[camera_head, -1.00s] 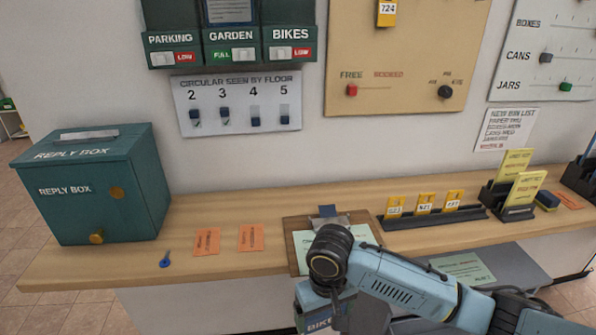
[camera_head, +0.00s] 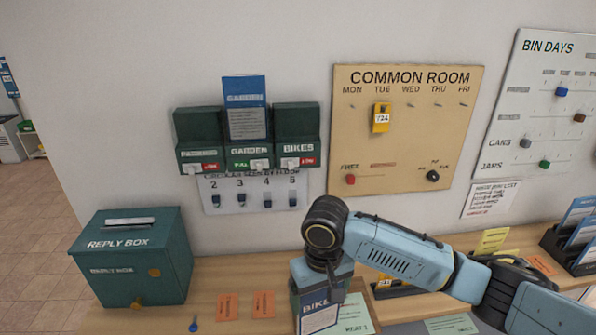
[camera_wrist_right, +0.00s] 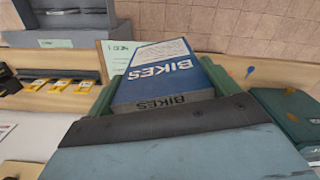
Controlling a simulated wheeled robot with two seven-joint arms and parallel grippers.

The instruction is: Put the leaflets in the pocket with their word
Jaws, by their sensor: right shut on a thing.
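My right gripper (camera_head: 322,268) is shut on a blue BIKES leaflet (camera_head: 318,312), held in front of the counter and below the pockets. The leaflet's BIKES word also shows in the right wrist view (camera_wrist_right: 165,68), between the green fingers. On the wall hang three dark green pockets: PARKING (camera_head: 199,157), GARDEN (camera_head: 249,151) and BIKES (camera_head: 297,150). A blue GARDEN leaflet (camera_head: 246,108) stands upright in the GARDEN pocket. More blue leaflets (camera_head: 577,214) stand in a dark rack (camera_head: 556,243) at the right edge. My left gripper is not in view.
A teal reply box (camera_head: 132,257) stands on the counter at left. Orange cards (camera_head: 263,304) and a blue key (camera_head: 193,325) lie beside it. A floor panel (camera_head: 255,193) hangs below the pockets. The COMMON ROOM board (camera_head: 403,130) and BIN DAYS board (camera_head: 540,105) hang to their right.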

